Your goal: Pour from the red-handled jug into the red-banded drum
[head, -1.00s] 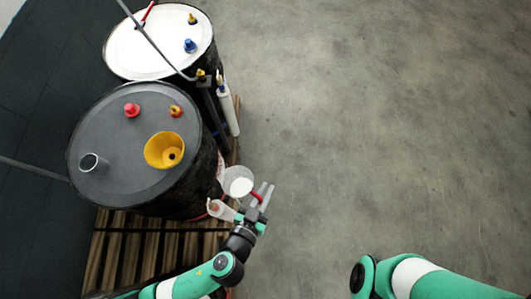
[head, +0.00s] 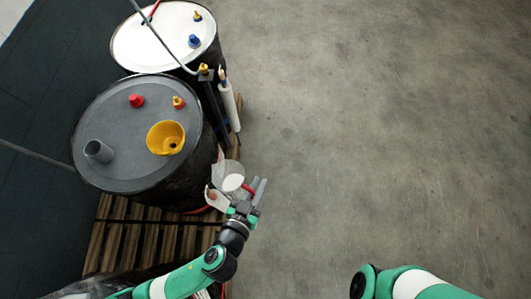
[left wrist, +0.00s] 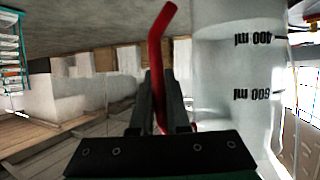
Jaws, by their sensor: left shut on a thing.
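My left gripper (head: 257,192) is shut on the red handle. In the left wrist view the handle (left wrist: 156,60) is between the fingers, with the jug wall (left wrist: 240,70) at right. The near drum (head: 125,180) is dark with a grey top; a bit of red shows at its lower edge. A yellow funnel (head: 165,138) sits on its top. My right gripper is out of view; only part of that arm shows.
A white-topped drum (head: 150,45) stands behind, with a thin rod across it. A grey cup-like fitting (head: 98,151) and a red cap (head: 136,100) are on the near drum. A wooden pallet (head: 150,245) is below. Concrete floor (head: 380,120) at right is clear.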

